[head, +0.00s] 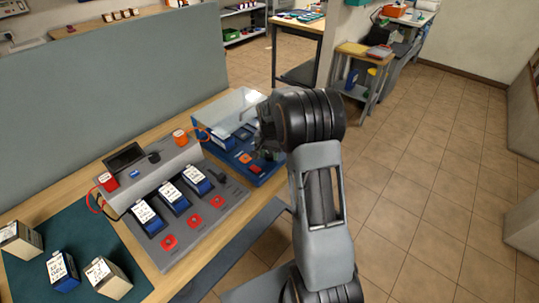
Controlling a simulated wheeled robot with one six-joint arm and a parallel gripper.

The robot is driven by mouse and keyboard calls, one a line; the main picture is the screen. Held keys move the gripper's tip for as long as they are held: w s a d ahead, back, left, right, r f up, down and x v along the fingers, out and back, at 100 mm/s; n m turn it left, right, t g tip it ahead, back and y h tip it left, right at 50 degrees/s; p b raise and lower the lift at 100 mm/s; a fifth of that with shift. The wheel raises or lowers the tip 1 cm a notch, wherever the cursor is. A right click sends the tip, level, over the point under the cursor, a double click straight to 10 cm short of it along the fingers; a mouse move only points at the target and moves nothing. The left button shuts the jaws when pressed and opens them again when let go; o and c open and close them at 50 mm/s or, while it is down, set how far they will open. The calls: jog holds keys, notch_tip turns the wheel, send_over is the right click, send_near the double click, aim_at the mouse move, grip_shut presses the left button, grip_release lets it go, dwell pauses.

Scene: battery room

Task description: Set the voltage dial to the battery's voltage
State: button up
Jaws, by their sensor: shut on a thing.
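My gripper (262,130) is at the blue tester (262,178) on the bench, mostly behind my own arm. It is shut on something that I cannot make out. The tester has a raised clear lid (236,108), an orange square and a red part on its front. A blue battery (217,139) appears to sit under the lid. The voltage dial cannot be made out for sure; a black knob (154,157) shows on the grey charger's console. Battery label figures are too small to read.
The grey charger (232,203) holds several blue-and-white batteries, with red buttons in front and a dark screen (124,158). Several loose batteries stand on a green mat (85,232). A grey partition (110,85) stands behind the bench. Tiled floor (430,180) is clear at right.

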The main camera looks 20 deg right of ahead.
aim_at(270, 154)
jog(key=m, duration=0.4)
jog(key=shift+m+b, duration=0.35)
jog(key=shift+m, duration=0.35)
jog(key=o, duration=0.9)
jog(key=shift+o, duration=0.2)
notch_tip(270, 154, up, 14)
jog(key=shift+b, duration=0.3)
dwell(0.3)
